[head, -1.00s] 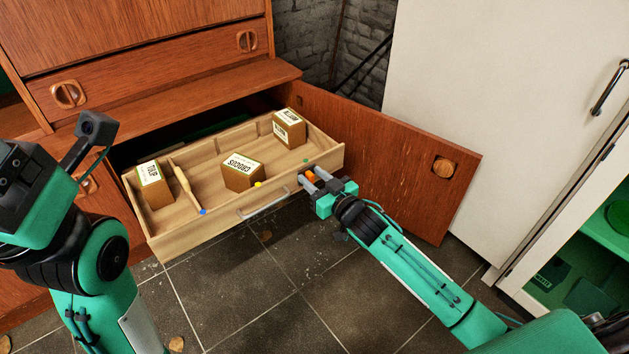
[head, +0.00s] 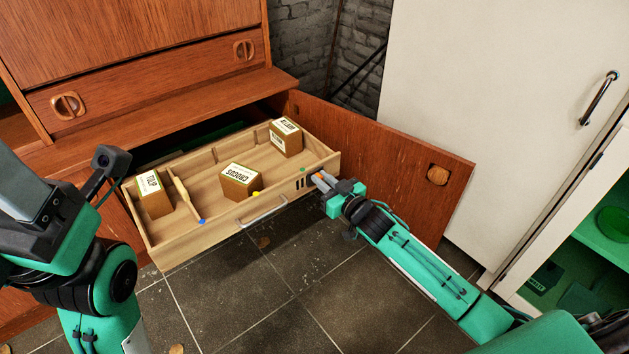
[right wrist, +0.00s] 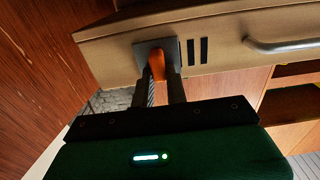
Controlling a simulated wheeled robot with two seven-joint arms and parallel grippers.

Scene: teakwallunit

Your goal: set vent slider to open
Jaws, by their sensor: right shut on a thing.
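The vent slider is a grey plate (right wrist: 142,56) with an orange knob (right wrist: 158,66) on the front of the open wooden drawer (head: 205,236). In the right wrist view, dark vent slots (right wrist: 197,51) show uncovered beside the plate. They also show in the head view (head: 300,183), just left of my right gripper (head: 319,180). My right gripper is shut on the orange knob, with a finger on either side of it. The fingers hide part of the knob and plate. My left arm is at the left of the head view; its fingers do not show.
Labelled boxes stand in the drawer: left (head: 153,199), middle (head: 238,184) and back right (head: 286,140). A metal handle (head: 264,212) sticks out from the drawer front. An open wooden door (head: 400,160) stands right behind my right gripper.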

